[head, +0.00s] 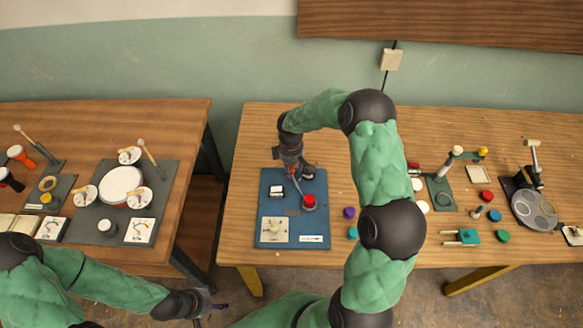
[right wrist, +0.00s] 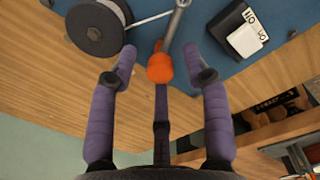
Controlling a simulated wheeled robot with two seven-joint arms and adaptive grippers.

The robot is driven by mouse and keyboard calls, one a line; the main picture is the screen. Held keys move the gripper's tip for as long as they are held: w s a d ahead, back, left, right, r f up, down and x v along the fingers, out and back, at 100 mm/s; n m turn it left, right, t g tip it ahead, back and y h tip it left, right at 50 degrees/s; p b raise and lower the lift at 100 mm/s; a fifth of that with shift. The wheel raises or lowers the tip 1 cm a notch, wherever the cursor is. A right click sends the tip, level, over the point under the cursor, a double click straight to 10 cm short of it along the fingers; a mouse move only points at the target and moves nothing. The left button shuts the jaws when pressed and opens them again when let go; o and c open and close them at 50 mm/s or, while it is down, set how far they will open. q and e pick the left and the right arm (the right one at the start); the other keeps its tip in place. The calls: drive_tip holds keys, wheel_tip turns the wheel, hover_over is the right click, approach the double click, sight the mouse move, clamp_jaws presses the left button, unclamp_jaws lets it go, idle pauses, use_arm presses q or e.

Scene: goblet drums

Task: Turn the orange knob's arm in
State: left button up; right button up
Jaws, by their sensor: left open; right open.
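The orange knob (right wrist: 160,67) is in the right wrist view, on the end of a grey metal arm (right wrist: 177,22) over the blue board (right wrist: 215,25). My right gripper (right wrist: 158,56) is open, with one finger on each side of the knob; I cannot tell whether either touches it. In the head view the blue board (head: 265,205) lies on the right table, and my right gripper (head: 298,175) is at its far edge. I cannot make out the orange knob there. My left gripper (head: 205,305) is open and empty, low in front of the tables.
A black-and-white block (head: 276,190), a red-topped round part (head: 309,201) and a dial card (head: 274,230) are on the board. Coloured pucks and small devices stand to its right. The left table (head: 185,125) holds drums and mallets. A gap separates the tables.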

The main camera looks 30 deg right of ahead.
sight(291, 170)
wheel_tip(291, 170, up, 12)
drive_tip(key=shift+s+a, duration=0.15)
idle(0.4)
idle(0.3)
